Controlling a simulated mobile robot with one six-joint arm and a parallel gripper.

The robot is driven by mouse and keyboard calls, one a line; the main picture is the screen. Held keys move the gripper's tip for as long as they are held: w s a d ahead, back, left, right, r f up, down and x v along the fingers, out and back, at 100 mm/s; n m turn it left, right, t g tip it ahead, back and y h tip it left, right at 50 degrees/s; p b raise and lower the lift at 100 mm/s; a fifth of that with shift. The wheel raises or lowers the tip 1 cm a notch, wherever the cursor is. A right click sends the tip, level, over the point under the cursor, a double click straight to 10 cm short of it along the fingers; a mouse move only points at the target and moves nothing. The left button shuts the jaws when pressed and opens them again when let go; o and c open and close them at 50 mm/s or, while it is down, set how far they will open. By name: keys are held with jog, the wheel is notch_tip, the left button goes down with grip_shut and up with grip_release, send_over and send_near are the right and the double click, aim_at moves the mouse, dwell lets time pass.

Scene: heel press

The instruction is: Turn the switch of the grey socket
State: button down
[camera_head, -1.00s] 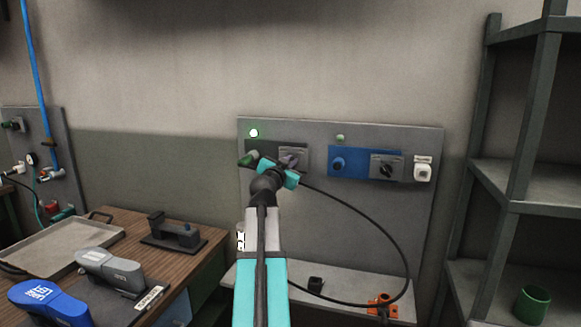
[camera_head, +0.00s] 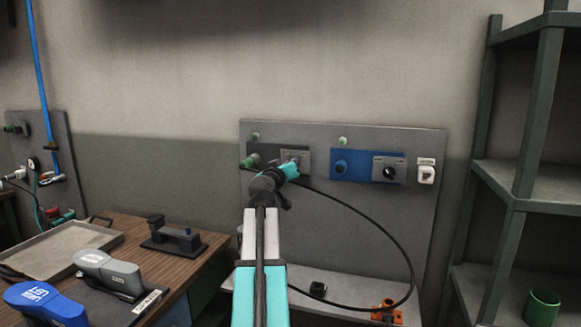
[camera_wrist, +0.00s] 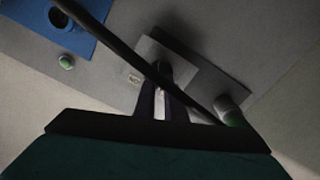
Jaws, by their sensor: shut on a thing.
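The grey socket (camera_head: 255,159) is a dark grey plate on the wall board, with a green-ended part on its left. Its switch plate (camera_head: 296,153) is on its right; it also shows in the wrist view (camera_wrist: 150,50). My gripper (camera_head: 291,169) is at this plate. In the wrist view my gripper's fingers (camera_wrist: 162,98) are close together and shut on the switch knob (camera_wrist: 160,72). The fingers and a black cable hide most of the knob, so its angle cannot be read. The small lamp (camera_head: 255,137) above the grey socket is dull green.
A blue socket (camera_head: 353,165) with a black switch (camera_head: 390,173) is to the right, then a white socket (camera_head: 426,173). A black cable (camera_head: 395,240) loops below. A workbench (camera_head: 110,240) is at left, a shelf rack (camera_head: 480,150) at right.

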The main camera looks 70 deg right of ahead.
jog(key=shift+n, duration=1.2)
jog(key=c, duration=1.8)
grip_release()
jog(key=shift+a+f, duration=0.1)
jog(key=shift+s+a+b, duration=0.2)
jog(key=shift+a+b, duration=0.35)
jog(key=shift+a, duration=2.85)
jog(key=shift+s+a+b, duration=0.15)
jog(key=shift+a+b, duration=0.4)
jog(key=shift+a, duration=2.85)
jog(key=shift+s, duration=0.1)
